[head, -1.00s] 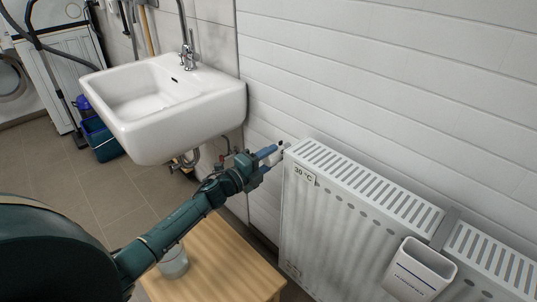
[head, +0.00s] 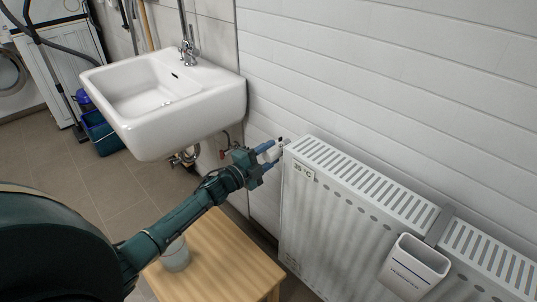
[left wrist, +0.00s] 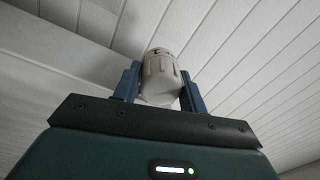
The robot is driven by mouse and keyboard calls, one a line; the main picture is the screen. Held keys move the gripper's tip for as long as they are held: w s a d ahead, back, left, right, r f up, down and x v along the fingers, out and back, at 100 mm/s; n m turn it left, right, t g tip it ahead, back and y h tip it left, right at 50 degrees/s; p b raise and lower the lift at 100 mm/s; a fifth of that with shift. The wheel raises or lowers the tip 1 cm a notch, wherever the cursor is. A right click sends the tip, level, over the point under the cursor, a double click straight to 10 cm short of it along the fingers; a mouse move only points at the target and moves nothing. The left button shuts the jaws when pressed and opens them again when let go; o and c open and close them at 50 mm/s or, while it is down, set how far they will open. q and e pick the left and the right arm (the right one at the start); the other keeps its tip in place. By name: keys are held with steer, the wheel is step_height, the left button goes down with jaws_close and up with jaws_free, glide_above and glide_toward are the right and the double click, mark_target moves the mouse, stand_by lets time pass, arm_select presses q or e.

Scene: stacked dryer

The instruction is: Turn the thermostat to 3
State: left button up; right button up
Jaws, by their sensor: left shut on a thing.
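The thermostat is a white-grey rounded knob (head: 275,152) at the left end of the white radiator (head: 335,215), near its top corner. In the left wrist view the thermostat (left wrist: 160,80) stands between two blue fingers; a dark mark shows near its tip, but no number is readable. My left gripper (head: 269,155) is shut on the thermostat, with one finger above and one below it in the head view. My right gripper is not in view.
A white sink (head: 165,100) hangs left of the radiator, with pipes below. A wooden stool (head: 225,262) with a glass (head: 175,255) stands below my left arm. A white container (head: 415,265) hangs on the radiator's front. A blue bucket (head: 101,133) stands at the left.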

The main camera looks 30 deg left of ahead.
arm_select(q)
steer(key=o, duration=0.7)
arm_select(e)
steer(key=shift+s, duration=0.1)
arm_select(q)
steer(key=shift+s, duration=0.1)
steer(key=shift+s+a, duration=0.15)
steer(key=shift+s, duration=0.1)
steer(key=v, duration=1.2)
steer(key=shift+s+p, duration=0.3)
steer(key=shift+p, duration=0.1)
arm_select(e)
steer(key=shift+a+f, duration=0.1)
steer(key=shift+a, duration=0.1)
